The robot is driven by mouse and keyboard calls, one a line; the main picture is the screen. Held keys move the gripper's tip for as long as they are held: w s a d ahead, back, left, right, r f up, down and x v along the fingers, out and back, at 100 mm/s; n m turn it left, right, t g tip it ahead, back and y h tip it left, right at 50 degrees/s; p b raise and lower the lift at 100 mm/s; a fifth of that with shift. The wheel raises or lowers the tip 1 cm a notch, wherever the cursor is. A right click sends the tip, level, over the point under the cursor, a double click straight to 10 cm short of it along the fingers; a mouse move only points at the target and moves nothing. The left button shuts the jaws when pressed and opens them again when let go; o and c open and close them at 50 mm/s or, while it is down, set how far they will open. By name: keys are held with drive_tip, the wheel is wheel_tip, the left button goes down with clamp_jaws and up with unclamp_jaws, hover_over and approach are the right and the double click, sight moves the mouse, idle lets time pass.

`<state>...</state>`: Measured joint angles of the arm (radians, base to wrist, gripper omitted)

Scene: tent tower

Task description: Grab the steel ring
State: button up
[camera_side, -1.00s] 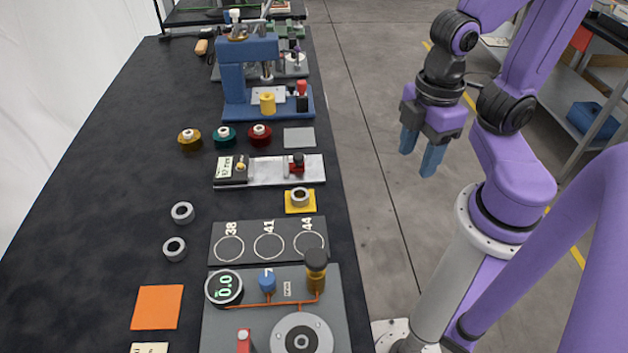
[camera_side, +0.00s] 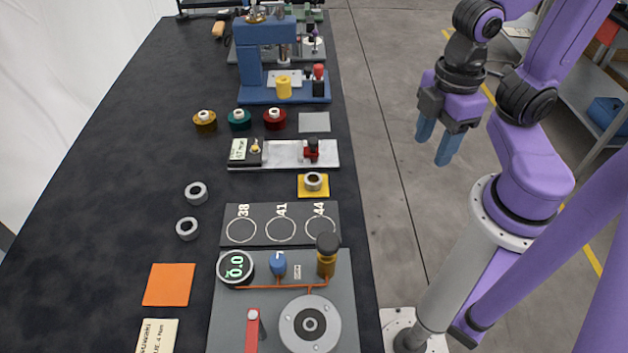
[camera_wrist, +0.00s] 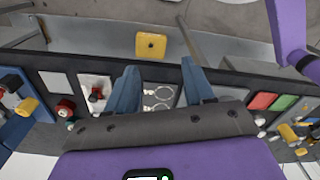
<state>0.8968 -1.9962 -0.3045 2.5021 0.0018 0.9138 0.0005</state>
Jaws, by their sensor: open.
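A steel ring (camera_side: 313,182) sits on a small yellow pad (camera_side: 304,193) near the table's right edge. Two more grey rings, one (camera_side: 196,193) farther back and one (camera_side: 187,229) nearer, lie flat on the dark tabletop to the left. The pictures do not show which ring the task names. My gripper (camera_side: 436,143) is open and empty, above and to the right of the table edge, fingers pointing down. In the wrist view my gripper (camera_wrist: 160,80) has its fingers apart, with a circle-marked plate behind them; I cannot make out a ring there.
A plate with circles marked 38, 41 and 44 (camera_side: 262,210) lies in front of the yellow pad. A gauge fixture (camera_side: 230,310) stands nearer, a rail plate (camera_side: 280,162) and a blue press (camera_side: 250,75) farther back. The left tabletop is largely clear.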

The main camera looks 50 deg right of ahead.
drive_tip(key=o, duration=0.3)
